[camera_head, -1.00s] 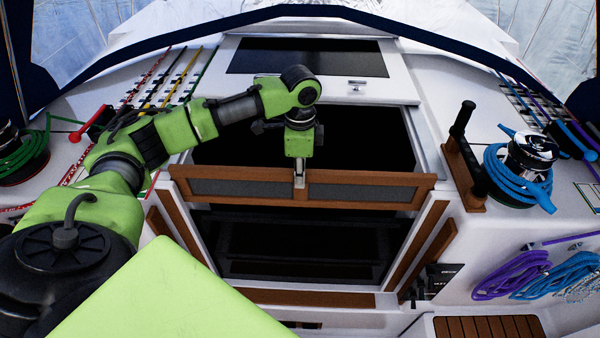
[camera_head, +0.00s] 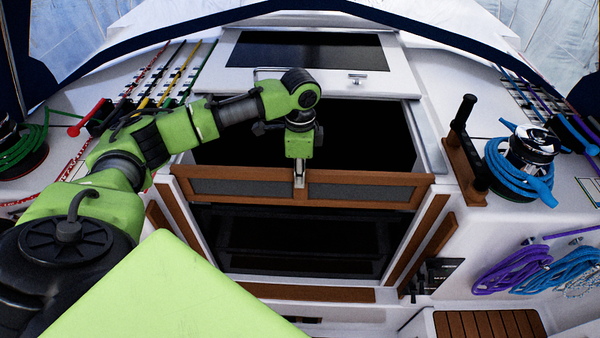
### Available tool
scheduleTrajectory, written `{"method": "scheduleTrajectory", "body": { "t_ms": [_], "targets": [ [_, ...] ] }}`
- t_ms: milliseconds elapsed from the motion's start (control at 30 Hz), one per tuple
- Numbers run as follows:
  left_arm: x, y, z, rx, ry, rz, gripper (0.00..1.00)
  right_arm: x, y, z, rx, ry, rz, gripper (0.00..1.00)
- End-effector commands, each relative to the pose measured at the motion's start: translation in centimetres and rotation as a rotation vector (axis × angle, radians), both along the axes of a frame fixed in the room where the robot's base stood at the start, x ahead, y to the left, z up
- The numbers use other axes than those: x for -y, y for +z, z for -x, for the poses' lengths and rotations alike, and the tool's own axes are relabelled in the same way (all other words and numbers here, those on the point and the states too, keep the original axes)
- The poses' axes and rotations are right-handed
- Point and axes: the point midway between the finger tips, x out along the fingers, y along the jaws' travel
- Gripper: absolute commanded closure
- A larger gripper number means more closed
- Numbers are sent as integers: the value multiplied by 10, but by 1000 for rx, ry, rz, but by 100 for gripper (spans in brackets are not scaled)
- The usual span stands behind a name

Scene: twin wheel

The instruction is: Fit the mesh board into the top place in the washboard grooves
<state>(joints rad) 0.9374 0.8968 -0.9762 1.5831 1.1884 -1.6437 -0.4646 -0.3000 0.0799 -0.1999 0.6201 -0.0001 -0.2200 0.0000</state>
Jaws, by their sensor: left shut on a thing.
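The mesh board (camera_head: 360,192) is a long wooden-framed board with dark mesh panels. It lies level across the companionway opening, near the tops of the wooden side strips. My left gripper (camera_head: 299,180) is shut on the middle of its top rail, from above. The washboard grooves run along the sides of the opening, by the right wooden strip (camera_head: 414,240) and the left wooden strip (camera_head: 187,222). I cannot tell whether the board's ends sit in the grooves. A wooden sill (camera_head: 310,294) crosses the bottom of the opening. My right gripper is not in view.
The sliding hatch (camera_head: 306,52) is above the dark opening. A winch (camera_head: 520,160) with blue rope and a wooden holder (camera_head: 465,165) with a black handle stand at right. Coiled purple and blue ropes (camera_head: 540,268) hang lower right. Coloured lines run at upper left.

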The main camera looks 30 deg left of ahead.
Motion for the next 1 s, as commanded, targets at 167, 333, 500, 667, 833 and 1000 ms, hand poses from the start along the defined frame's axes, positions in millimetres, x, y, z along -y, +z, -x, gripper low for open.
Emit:
{"method": "scheduleTrajectory", "body": {
  "t_ms": [167, 333, 500, 667, 833, 1000],
  "targets": [
    [0, -3, -1, 3, 0, 1, 100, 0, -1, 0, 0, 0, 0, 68],
    [0, -7, -1, 3, 0, 1, 100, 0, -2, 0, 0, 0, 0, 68],
    [0, -11, -1, 4, 0, 0, 100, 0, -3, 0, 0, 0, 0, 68],
    [0, -15, -1, 4, 0, 0, 100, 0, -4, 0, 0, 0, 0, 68],
    [0, -19, -1, 4, 0, 0, 100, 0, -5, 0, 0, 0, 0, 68],
    [0, -23, -1, 3, 0, 1, 100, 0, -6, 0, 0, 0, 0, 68]
  ]
}}
